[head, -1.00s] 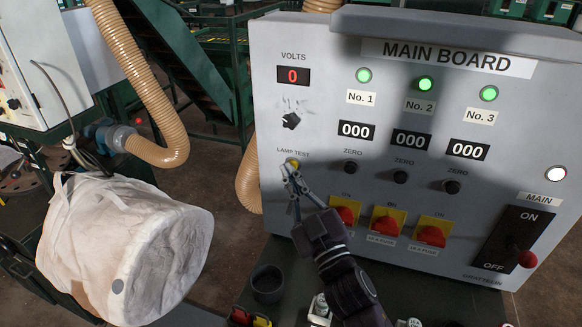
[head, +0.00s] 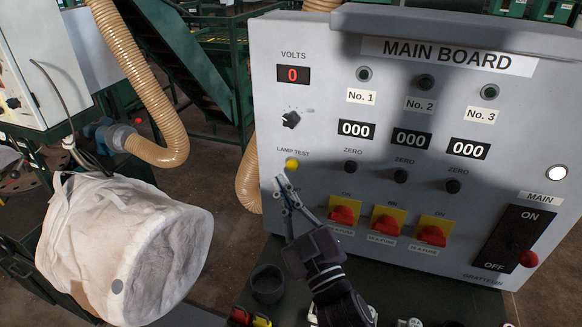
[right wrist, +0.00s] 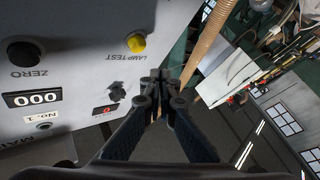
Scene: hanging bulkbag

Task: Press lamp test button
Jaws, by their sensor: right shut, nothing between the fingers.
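The yellow lamp test button (head: 292,165) is on the left part of the grey main board (head: 262,128), under the label LAMP TEST. It also shows in the right wrist view (right wrist: 136,43). My right gripper (head: 281,180) is shut and empty. Its tips are just below and left of the button in the head view, apart from it. In the right wrist view the closed fingers (right wrist: 158,76) are beside the button. The lamps No. 1 (head: 364,74), No. 2 (head: 425,82) and No. 3 (head: 489,92) are dark. My left gripper is not in view.
Below the button are red and yellow switches (head: 344,212), and a black MAIN switch (head: 515,238) is at right. A black cup (head: 267,283) stands on the shelf below the board. A white bulk bag (head: 120,245) and tan hose (head: 165,110) are at left.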

